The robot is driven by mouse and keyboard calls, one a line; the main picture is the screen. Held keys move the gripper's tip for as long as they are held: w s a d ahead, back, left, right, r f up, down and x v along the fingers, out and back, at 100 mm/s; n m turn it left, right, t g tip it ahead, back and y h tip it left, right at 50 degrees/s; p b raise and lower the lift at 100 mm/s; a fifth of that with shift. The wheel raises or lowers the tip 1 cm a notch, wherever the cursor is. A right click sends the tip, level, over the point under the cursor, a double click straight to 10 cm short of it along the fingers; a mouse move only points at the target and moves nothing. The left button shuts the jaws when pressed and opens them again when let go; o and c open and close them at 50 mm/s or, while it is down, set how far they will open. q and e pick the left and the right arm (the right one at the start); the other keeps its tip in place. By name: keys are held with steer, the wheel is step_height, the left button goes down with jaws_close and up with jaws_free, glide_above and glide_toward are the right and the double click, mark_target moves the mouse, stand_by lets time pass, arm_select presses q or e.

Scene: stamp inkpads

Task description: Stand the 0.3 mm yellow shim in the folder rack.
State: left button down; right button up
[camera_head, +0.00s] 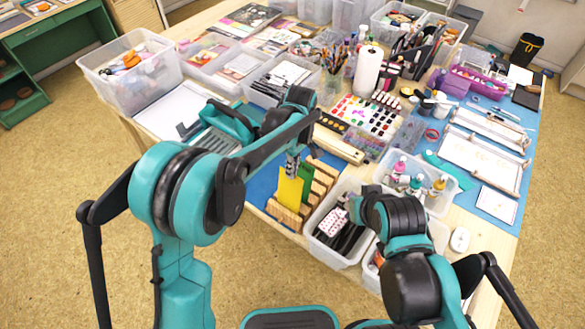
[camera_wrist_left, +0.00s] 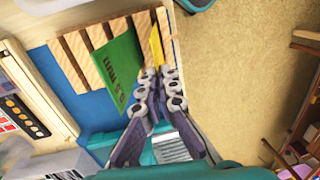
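The yellow shim (camera_head: 290,190) is upright and held at its top edge by my left gripper (camera_head: 292,160). The gripper is shut on it, and in the left wrist view the shim (camera_wrist_left: 157,48) shows nearly edge-on between the fingertips (camera_wrist_left: 164,82). The wooden slatted folder rack (camera_head: 322,184) is directly below; it also shows in the left wrist view (camera_wrist_left: 75,50). The shim's lower edge is at the slats, but I cannot tell how deep it sits. A green shim (camera_head: 306,184) marked 0.5 mm (camera_wrist_left: 118,75) leans in the rack beside it. My right gripper is hidden.
A clear bin with dark items (camera_head: 340,240) stands right of the rack. A wooden-edged strip (camera_head: 338,145) and paint palette (camera_head: 366,115) lie behind it. The blue mat (camera_head: 262,184) is bare left of the rack, near the table's front edge.

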arm_select(q)
steer(key=c, duration=2.2)
jaws_free()
steer(key=o, duration=0.6)
steer(key=shift+c, duration=0.2)
steer(key=r+p, duration=0.2)
steer(key=r, duration=0.1)
steer(key=r+p, duration=0.1)
steer(key=r, duration=0.1)
steer(key=shift+w+d, duration=0.25)
step_height(320, 180, up, 12)
steer(key=w+d, duration=0.1)
